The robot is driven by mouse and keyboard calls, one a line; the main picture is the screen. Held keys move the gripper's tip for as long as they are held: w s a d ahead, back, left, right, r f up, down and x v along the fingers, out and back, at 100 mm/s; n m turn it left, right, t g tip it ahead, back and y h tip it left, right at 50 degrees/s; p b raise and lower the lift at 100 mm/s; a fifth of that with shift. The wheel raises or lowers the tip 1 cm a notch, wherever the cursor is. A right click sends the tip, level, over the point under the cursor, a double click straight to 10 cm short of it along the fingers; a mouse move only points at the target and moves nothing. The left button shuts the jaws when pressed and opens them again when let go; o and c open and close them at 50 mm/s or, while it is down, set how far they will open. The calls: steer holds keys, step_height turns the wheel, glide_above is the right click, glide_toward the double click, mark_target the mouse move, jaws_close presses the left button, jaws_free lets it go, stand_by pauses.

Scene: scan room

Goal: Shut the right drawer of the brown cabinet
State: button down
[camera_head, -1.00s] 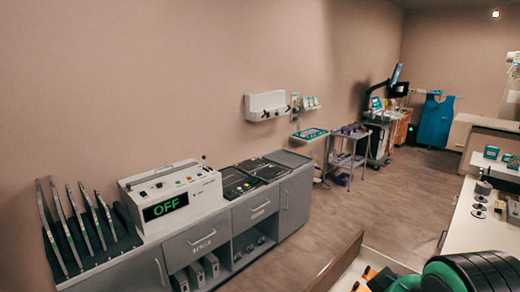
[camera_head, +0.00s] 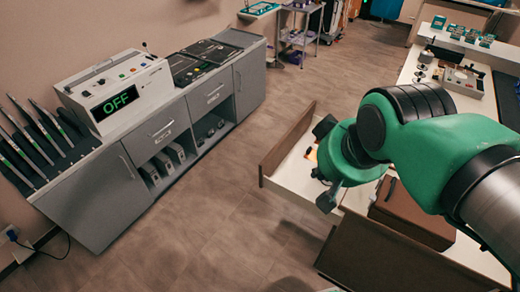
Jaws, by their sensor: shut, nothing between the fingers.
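The brown cabinet with the white top (camera_head: 398,97) runs along the right side. A drawer with a brown front (camera_head: 287,142) stands pulled out toward the aisle. Its white inside shows, with a few small items partly hidden by my arm. Nearer, a second brown panel (camera_head: 375,262) stands at the lower right; I cannot tell whether it is a drawer front or the cabinet's side. My green arm reaches in from the right over the cabinet and open drawer.
A brown box (camera_head: 412,212) lies beneath my arm. A grey counter (camera_head: 100,195) with a white device reading OFF (camera_head: 118,88) lines the left wall. The floor (camera_head: 215,205) between counter and cabinet is clear. A small cart (camera_head: 298,38) stands at the back.

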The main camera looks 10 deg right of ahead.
steer(key=w+r+n+g+p, duration=0.2)
steer(key=w+r+p, duration=0.1)
steer(key=w, duration=1.5)
steer(key=w+a+f+n+g+p, duration=0.15)
steer(key=w+f, duration=0.25)
steer(key=w, duration=0.4)
steer(key=w+a+f+n+g+p, duration=0.1)
steer(key=w+f+p, duration=0.15)
steer(key=w, duration=0.65)
steer(key=w+a+f+n+g+h+p, duration=0.1)
steer(key=w+a+f+n+p, duration=0.1)
steer(key=w+f, duration=1.25)
step_height(320, 180, down, 21)
steer(key=w+a+n+g+h+p, duration=0.1)
steer(key=w+a+n+g+p, duration=0.1)
steer(key=shift+r+p, duration=0.2)
steer(key=shift+p, duration=0.2)
steer(key=shift+f, duration=0.15)
steer(key=s+d+f+b, duration=0.1)
steer(key=s+d+f, duration=0.3)
steer(key=f, duration=0.5)
steer(key=shift+s+d+f, duration=0.2)
steer(key=shift+s, duration=0.05)
